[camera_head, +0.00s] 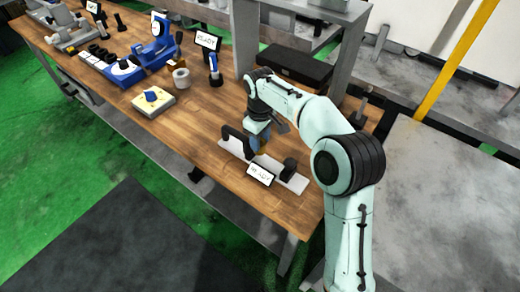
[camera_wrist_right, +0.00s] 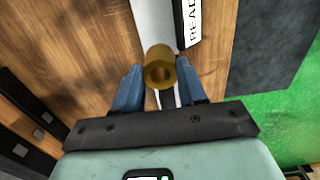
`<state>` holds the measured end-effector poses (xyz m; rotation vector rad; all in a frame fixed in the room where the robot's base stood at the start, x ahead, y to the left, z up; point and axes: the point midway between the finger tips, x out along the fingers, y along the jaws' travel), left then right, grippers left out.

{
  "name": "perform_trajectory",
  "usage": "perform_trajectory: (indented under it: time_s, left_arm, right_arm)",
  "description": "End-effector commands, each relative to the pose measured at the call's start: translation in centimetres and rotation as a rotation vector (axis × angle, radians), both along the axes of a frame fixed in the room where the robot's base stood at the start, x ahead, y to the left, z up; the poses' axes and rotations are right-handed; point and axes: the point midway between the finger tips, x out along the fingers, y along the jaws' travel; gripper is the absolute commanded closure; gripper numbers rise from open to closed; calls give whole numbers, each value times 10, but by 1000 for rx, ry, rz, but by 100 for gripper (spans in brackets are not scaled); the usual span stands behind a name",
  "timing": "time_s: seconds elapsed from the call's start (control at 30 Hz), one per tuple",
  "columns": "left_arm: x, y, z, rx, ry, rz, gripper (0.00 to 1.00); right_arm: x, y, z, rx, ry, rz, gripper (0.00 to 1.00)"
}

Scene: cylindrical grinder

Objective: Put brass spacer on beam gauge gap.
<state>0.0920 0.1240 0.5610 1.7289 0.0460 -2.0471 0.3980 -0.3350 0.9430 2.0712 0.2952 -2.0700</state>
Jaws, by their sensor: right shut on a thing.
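The brass spacer (camera_wrist_right: 160,68) is a short golden tube with a hole, held between the blue fingers of my right gripper (camera_wrist_right: 159,80) in the wrist view. In the head view my right gripper (camera_head: 258,138) points down over the beam gauge (camera_head: 299,184), and a small part of the spacer (camera_head: 263,150) shows below it. The gauge is a light grey bar with dark uprights near its two ends. The spacer is over the bar between the uprights; whether it touches the bar I cannot tell. The bar also shows in the wrist view (camera_wrist_right: 153,22). My left gripper is out of view.
A label (camera_head: 260,174) reading READY stands at the gauge's front side. A cream block with a blue top (camera_head: 153,100), a grey ring (camera_head: 181,78) and blue gauges (camera_head: 158,47) stand further left. A black case (camera_head: 296,66) lies behind my arm. Bare wood surrounds the gauge.

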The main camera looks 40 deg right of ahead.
Motion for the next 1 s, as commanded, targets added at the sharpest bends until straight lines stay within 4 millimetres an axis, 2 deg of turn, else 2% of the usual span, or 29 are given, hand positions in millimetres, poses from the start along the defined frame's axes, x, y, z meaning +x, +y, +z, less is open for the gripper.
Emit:
perform_trajectory:
  time_s: [0.3, 0.7, 0.73, 0.77, 0.8, 1.0]
  left_arm:
    - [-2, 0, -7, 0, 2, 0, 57]
    - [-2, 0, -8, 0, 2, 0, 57]
    - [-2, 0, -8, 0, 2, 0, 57]
    - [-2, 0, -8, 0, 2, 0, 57]
    - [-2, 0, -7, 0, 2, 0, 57]
    - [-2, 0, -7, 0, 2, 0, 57]
  right_arm:
    - [0, 0, -41, 1, 1, -1, 100]
    - [0, 0, -46, -1, -1, -1, 100]
    - [0, 0, -46, 0, 0, -1, 50]
    - [0, 0, -45, 0, 0, -1, 40]
    - [0, 0, -45, 0, 0, -1, 34]
    - [0, 0, -45, 0, -1, 0, 34]
